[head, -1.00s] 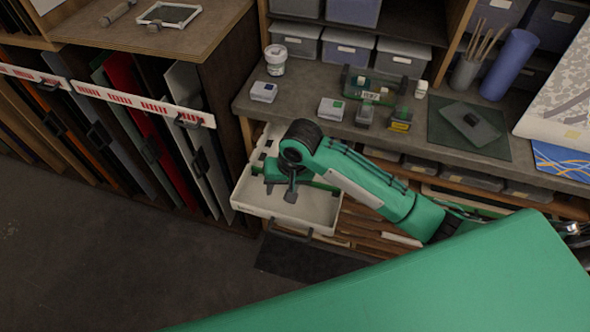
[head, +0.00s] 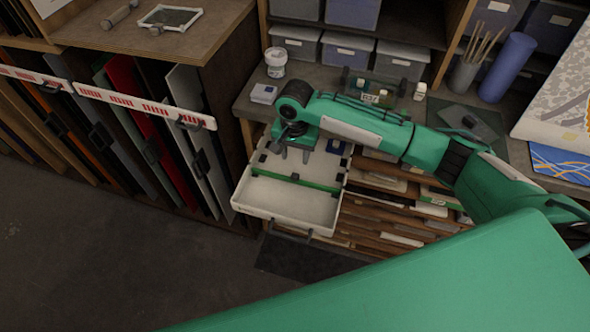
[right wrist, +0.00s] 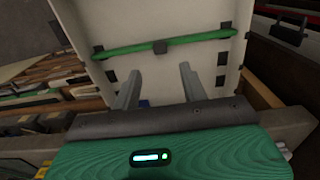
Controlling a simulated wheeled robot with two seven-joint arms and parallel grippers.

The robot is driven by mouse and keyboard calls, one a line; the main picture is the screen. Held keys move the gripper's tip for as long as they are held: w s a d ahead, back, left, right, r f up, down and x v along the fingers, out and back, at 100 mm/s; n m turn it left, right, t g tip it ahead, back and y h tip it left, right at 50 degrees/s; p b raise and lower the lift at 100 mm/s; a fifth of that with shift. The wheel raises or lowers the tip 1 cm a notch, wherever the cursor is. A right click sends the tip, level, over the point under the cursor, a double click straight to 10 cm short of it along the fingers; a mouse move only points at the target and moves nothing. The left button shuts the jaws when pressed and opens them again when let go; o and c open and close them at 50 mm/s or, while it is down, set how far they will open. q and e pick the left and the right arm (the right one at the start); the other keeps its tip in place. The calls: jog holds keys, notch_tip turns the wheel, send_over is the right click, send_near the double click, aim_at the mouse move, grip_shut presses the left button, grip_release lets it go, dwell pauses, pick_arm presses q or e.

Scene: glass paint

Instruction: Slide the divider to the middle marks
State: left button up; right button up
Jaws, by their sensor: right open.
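The divider (head: 300,182) is a thin green strip running across the open cream drawer (head: 290,208), with bare floor in front of it. In the right wrist view the divider (right wrist: 195,39) has a dark tab (right wrist: 160,47) at its middle. Dark marks (right wrist: 225,29) sit on the drawer's side walls, some close to the divider's ends. My right gripper (head: 295,154) is over the back part of the drawer, behind the divider. Its two fingers (right wrist: 160,76) are apart with nothing between them, and they look clear of the divider. My left gripper is not in view.
The workbench (head: 345,75) behind the drawer holds a white jar (head: 276,70), small boxes and bottles. A rack of upright coloured sheets (head: 135,130) stands left of the drawer. Other shallow shelves (head: 380,205) lie to its right. Open floor lies in front.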

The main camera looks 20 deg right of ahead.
aim_at(295, 175)
notch_tip(295, 175, down, 9)
jog(key=shift+r+p, duration=0.15)
jog(key=shift+p, duration=0.65)
grip_shut()
